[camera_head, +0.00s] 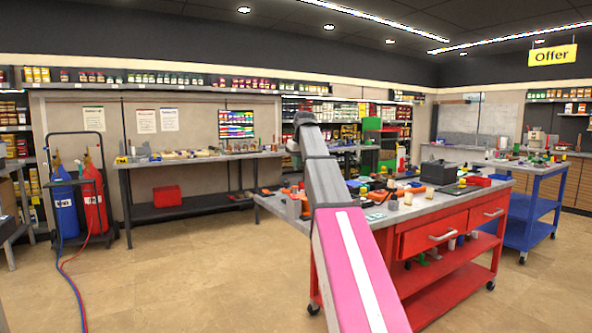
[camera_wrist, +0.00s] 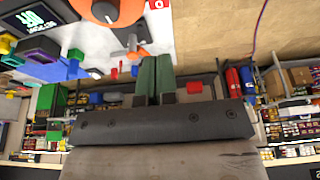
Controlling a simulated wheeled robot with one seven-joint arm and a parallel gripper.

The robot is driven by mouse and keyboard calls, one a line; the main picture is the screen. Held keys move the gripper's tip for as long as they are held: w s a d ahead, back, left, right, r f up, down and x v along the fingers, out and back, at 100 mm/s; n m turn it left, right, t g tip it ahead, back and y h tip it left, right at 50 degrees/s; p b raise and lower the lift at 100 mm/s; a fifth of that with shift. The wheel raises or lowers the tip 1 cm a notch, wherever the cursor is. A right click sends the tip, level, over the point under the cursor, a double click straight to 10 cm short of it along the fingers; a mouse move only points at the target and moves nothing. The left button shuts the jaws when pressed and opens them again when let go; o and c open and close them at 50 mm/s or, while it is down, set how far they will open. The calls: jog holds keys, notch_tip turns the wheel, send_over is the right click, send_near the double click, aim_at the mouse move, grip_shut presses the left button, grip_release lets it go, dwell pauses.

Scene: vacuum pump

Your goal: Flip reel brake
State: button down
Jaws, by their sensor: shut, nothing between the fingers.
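My gripper (camera_wrist: 156,60) shows in the wrist view, its two dark green fingers side by side with nothing held between them. The fingertips point toward a bench top at the top of that view. An orange round body with a dark knob (camera_wrist: 112,10) lies just beyond and left of the fingertips. A small grey-and-orange lever-like part (camera_wrist: 133,45) is close to the left finger, seemingly apart from it. I cannot tell for certain which part is the reel brake. In the head view my arm hides the gripper and part of the bench.
The red workbench (camera_head: 447,218) carries many small tools and a black box (camera_head: 440,172). A blue cart (camera_head: 530,205) stands to its right. A long table (camera_head: 195,160) is at the back, with gas bottles (camera_head: 66,210) on the left. Open floor lies front left.

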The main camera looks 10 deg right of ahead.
aim_at(293, 195)
jog(key=x, duration=1.2)
jog(key=shift+s+d+f, duration=0.15)
jog(key=shift+s, duration=0.2)
